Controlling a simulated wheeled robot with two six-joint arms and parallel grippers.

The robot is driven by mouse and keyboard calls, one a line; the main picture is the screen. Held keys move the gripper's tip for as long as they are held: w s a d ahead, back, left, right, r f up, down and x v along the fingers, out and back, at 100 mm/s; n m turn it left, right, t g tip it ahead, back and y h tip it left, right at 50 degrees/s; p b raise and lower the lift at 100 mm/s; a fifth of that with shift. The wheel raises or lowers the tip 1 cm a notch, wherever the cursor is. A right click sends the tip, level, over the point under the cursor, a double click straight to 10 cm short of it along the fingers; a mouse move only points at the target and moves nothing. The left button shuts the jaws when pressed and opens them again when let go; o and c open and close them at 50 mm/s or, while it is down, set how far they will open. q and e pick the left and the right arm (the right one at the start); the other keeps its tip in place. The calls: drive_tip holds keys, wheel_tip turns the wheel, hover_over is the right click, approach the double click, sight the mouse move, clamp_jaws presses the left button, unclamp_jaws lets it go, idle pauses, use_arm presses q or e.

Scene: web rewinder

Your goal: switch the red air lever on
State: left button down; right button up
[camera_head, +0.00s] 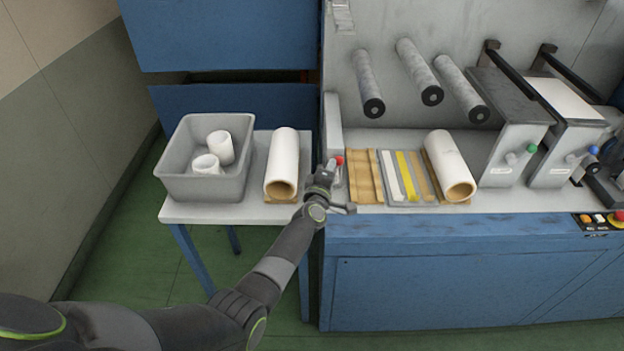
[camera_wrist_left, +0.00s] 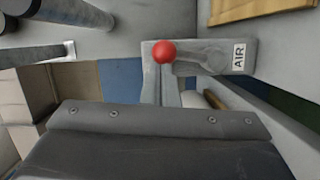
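The air lever's red ball knob (camera_head: 338,160) sits at the left end of the machine's bench. In the left wrist view the red knob (camera_wrist_left: 163,51) is near the top middle, beside a grey mount with an AIR label (camera_wrist_left: 238,57). My left gripper (camera_head: 331,167) is right at the knob and covers much of the lever in the head view. In the left wrist view its grey fingers look close together, with their tips at or just below the knob. Whether they touch it I cannot tell. My right gripper is not in view.
A white roll (camera_head: 283,163) and a grey bin (camera_head: 177,182) with white cores stand on the side table to the left. A wooden tray (camera_head: 366,178), coloured strips (camera_head: 404,176) and another roll (camera_head: 450,165) lie to the right. Rollers (camera_head: 420,72) project above the bench.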

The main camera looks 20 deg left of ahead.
use_arm(q)
drive_tip(key=shift+w+d+r, duration=0.1)
drive_tip(key=shift+w+d, duration=0.05)
drive_tip(key=shift+d, duration=0.25)
drive_tip(key=shift+w+d+r, duration=0.1)
drive_tip(key=shift+d, duration=0.3)
drive_tip(key=shift+w+d+f, duration=0.15)
drive_tip(key=shift+d, duration=0.25)
drive_tip(key=shift+w+d+f, duration=0.1)
drive_tip(key=shift+w+d, duration=0.05)
drive_tip(key=shift+d, duration=0.25)
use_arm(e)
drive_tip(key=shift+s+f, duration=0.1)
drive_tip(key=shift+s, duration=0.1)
